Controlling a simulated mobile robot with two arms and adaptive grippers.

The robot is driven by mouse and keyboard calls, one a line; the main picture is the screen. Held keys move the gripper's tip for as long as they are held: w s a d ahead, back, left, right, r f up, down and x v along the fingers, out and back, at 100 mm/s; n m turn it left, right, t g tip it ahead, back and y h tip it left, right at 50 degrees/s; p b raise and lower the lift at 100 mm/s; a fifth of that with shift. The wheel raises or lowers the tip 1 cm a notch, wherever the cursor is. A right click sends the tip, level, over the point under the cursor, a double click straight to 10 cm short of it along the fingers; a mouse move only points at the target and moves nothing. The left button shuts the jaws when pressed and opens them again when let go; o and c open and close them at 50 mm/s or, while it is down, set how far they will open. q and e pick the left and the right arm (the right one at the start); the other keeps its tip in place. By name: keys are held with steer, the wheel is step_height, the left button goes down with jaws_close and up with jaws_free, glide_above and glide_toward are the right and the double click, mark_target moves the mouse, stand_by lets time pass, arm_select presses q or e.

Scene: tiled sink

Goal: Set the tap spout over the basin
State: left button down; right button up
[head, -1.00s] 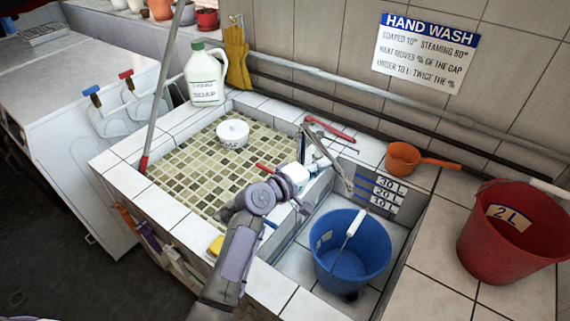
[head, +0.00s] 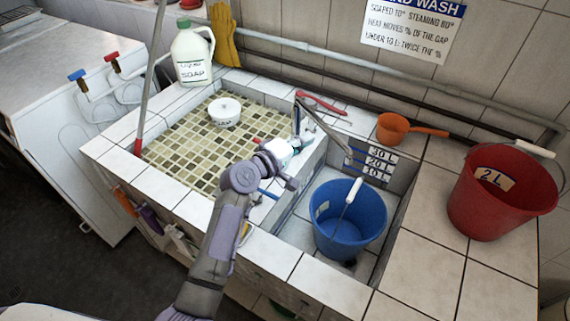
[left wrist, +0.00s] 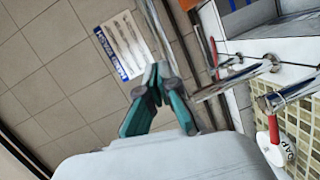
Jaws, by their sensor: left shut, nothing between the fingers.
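The tap's grey spout (head: 325,128) slants down to the right. Its free end is over the back left part of the basin (head: 398,215), near the depth labels. A red tap handle (head: 257,140) and a blue one (head: 268,193) show near my arm. My left gripper (head: 297,122) is beside the spout's upper left end; I cannot tell if it touches. In the left wrist view its teal fingers (left wrist: 158,72) are together and empty, and chrome tap parts (left wrist: 240,76) lie to the right. My right gripper is out of view.
A tiled tray (head: 180,150) with a white tub (head: 225,110) lies left of the basin. A soap jug (head: 192,55) stands behind it. A red bucket (head: 505,205) and an orange scoop (head: 392,129) are on the right ledge. Pipes run along the wall.

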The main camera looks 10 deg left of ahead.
arm_select(q)
steer(key=s+r+b, duration=0.1)
steer(key=s, duration=0.8)
steer(key=s+a+f+m+g+y, duration=0.35)
steer(key=s+a+f+m, duration=0.2)
steer(key=s+f, duration=0.45)
steer(key=s+a+f+m+g+y, duration=0.3)
steer(key=s+a, duration=0.2)
steer(key=s, duration=0.4)
steer(key=s+a+f+m+g+y, duration=0.3)
steer(key=s+a, duration=0.3)
steer(key=s, duration=0.2)
steer(key=s+f+g+b, duration=0.2)
steer(key=s+f, duration=0.1)
steer(key=f, duration=2.7)
steer(key=s+a+f, duration=0.2)
steer(key=s+f, duration=1.2)
steer(key=s, duration=0.1)
steer(key=shift+s+a+f+g+b, duration=0.15)
steer(key=shift+s+a+g+b, duration=0.15)
steer(key=shift+a+g+b, duration=0.05)
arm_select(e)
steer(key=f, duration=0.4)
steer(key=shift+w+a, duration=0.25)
